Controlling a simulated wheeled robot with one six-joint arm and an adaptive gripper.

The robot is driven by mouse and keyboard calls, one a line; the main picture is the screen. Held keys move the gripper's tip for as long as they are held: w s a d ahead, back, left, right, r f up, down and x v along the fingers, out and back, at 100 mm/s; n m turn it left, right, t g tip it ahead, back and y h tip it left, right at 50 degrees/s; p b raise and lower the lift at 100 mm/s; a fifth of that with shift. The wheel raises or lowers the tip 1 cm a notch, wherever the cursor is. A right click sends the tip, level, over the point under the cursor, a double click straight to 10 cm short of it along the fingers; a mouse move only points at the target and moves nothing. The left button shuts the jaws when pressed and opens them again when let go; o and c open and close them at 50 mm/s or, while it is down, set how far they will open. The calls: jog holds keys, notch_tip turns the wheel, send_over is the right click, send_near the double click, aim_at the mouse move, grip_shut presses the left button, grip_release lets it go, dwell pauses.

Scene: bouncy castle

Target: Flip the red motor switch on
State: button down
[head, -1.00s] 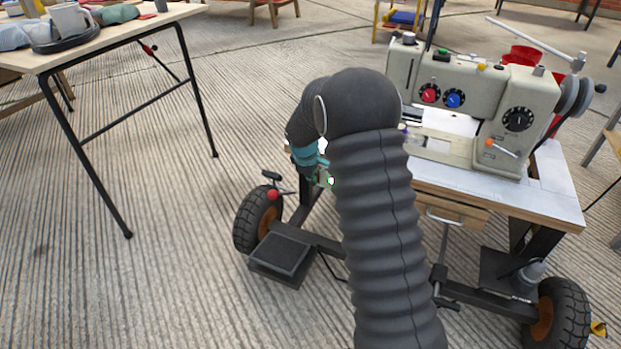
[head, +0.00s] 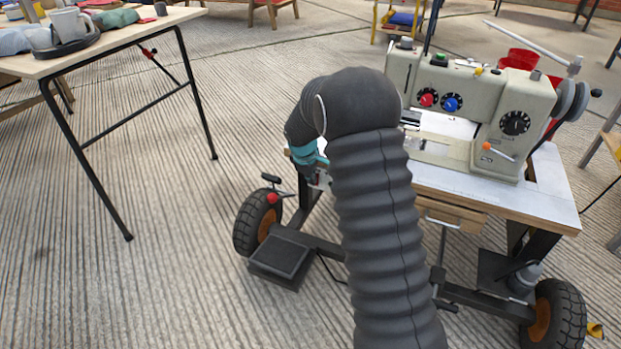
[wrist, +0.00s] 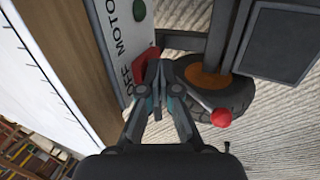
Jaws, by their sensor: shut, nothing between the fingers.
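The red motor switch (wrist: 146,58) shows in the wrist view on a pale panel (wrist: 126,40) lettered "OFF" and "MOTO", with a green round spot at its upper end. The panel is on the side of a wooden-edged table. My gripper (wrist: 155,72) is shut and empty, its fingertips right beside the red switch, overlapping its edge in the picture. I cannot tell whether they touch. In the head view my gripper (head: 318,180) is at the table's left end, partly hidden by my arm. The switch is hidden there.
The sewing machine (head: 470,105) stands on the wheeled table (head: 545,203). Below my gripper are a wheel (head: 258,222), a red-knobbed lever (wrist: 220,117) and a black pedal (head: 282,258). Another table (head: 130,38) with a mug stands at left, with open floor between.

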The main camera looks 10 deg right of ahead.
jog(key=s+a+r, duration=0.2)
jog(key=s+r, duration=0.1)
jog(key=r, duration=0.2)
jog(key=s+a+r+p, duration=0.1)
jog(key=s+a+r, duration=0.1)
jog(key=r, duration=0.3)
jog(key=shift+s, duration=0.4)
